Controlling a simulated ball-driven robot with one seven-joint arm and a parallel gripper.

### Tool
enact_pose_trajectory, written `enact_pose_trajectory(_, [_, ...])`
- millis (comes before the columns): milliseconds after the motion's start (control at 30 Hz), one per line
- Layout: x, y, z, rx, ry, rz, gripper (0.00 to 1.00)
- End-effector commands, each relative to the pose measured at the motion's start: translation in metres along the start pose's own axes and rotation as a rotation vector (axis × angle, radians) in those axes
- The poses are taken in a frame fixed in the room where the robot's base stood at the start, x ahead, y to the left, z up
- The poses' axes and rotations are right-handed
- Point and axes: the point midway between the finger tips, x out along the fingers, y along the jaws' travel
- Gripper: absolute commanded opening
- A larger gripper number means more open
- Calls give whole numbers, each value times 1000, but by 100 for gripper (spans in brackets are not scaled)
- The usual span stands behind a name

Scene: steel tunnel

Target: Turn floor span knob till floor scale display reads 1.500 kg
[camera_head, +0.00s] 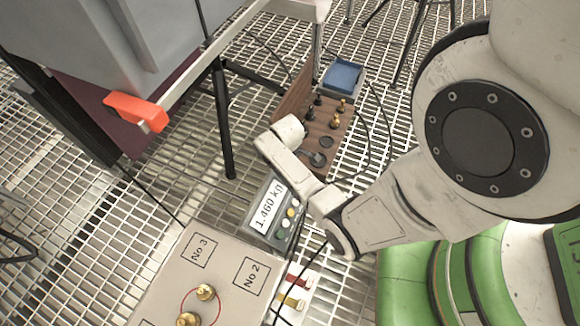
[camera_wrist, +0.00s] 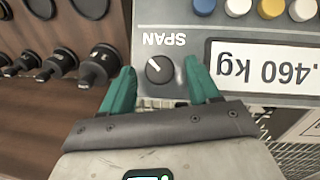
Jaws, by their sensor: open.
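The floor scale display (camera_head: 268,207) reads 1.460 kg in the head view. The wrist view shows it upside down (camera_wrist: 262,66), with the first digit cut off. The SPAN knob (camera_wrist: 159,70) is a small dark round knob with a white pointer line, set in the grey panel beside the display. My gripper (camera_wrist: 160,68) is open, with one green finger on each side of the knob. A gap shows between the knob and each finger. In the head view, my arm hides the knob and the fingers.
A wooden weight box (camera_head: 328,125) holds black and brass weights; black weights (camera_wrist: 98,68) stand close to my left finger. Coloured buttons (camera_wrist: 238,7) line the panel. A platform with brass weights (camera_head: 206,293) lies nearby. Cables cross the grated floor.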

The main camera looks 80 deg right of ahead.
Motion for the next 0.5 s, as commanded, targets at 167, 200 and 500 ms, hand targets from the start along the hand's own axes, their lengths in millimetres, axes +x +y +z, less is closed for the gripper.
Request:
enact_pose_trajectory(167, [7,0,0,0,1,0,61])
enact_pose_trajectory(200, [7,0,0,0,1,0,61])
enact_pose_trajectory(500, [6,0,0,0,0,0,50])
